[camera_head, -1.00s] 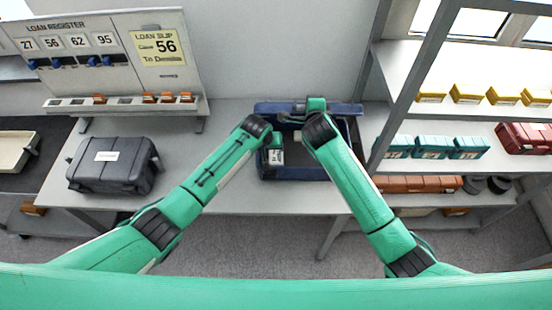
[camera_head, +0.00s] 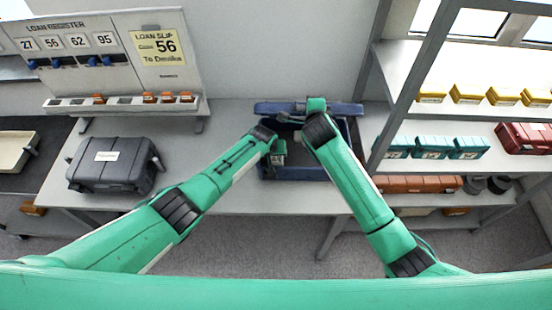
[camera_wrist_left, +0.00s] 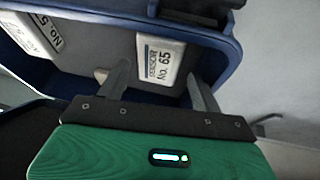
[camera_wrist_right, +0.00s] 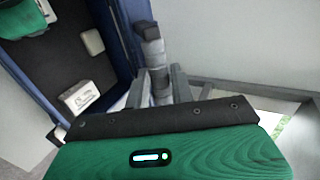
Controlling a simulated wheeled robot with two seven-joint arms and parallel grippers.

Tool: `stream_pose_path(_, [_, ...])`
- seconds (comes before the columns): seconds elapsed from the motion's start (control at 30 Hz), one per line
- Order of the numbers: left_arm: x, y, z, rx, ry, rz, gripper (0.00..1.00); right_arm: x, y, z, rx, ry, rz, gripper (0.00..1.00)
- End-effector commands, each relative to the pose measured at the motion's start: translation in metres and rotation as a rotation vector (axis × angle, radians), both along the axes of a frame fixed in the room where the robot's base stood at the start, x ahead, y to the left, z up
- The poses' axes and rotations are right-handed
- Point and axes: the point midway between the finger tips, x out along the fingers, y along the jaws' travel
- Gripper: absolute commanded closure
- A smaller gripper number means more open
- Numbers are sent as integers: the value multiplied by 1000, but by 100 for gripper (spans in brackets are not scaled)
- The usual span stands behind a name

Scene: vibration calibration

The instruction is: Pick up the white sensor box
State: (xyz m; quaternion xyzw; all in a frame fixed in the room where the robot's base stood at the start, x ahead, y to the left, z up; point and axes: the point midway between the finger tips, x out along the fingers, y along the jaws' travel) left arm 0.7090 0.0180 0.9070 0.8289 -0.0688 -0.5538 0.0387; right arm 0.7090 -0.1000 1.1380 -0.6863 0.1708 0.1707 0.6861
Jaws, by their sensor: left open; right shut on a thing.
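An open blue case (camera_head: 262,172) stands on the table, its dark interior partly hidden by my arms. In the left wrist view, a white sensor box (camera_wrist_left: 162,62) marked "SENSOR No. 65" lies inside it. A second white box (camera_wrist_left: 36,34) lies further left, its number partly cut off. My left gripper (camera_wrist_left: 157,73) is open, its fingers either side of box No. 65; I cannot tell whether they touch it. My right gripper (camera_wrist_right: 160,78) is shut on a dark bar-like part (camera_wrist_right: 151,42) at the case's edge. The right wrist view also shows a white box (camera_wrist_right: 78,96) inside.
A closed dark grey case (camera_head: 112,166) stands left on the table (camera_head: 225,195). Behind it is a loan register board (camera_head: 100,60) with a yellow slip (camera_head: 158,46) reading 56. Shelves (camera_head: 420,112) with yellow, teal and red boxes stand close on the right.

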Motion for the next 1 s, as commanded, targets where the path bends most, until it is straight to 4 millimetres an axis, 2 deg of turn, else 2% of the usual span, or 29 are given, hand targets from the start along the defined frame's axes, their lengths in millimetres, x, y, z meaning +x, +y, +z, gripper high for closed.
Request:
stream_pose_path(0.53, [11, -6, -28, 0, 1, 1, 34, 0, 0, 0, 0, -1, -1, 98])
stream_pose_path(1.0, [12, -6, -30, 0, 0, 1, 34, 0, 0, 0, 0, -1, -1, 98])
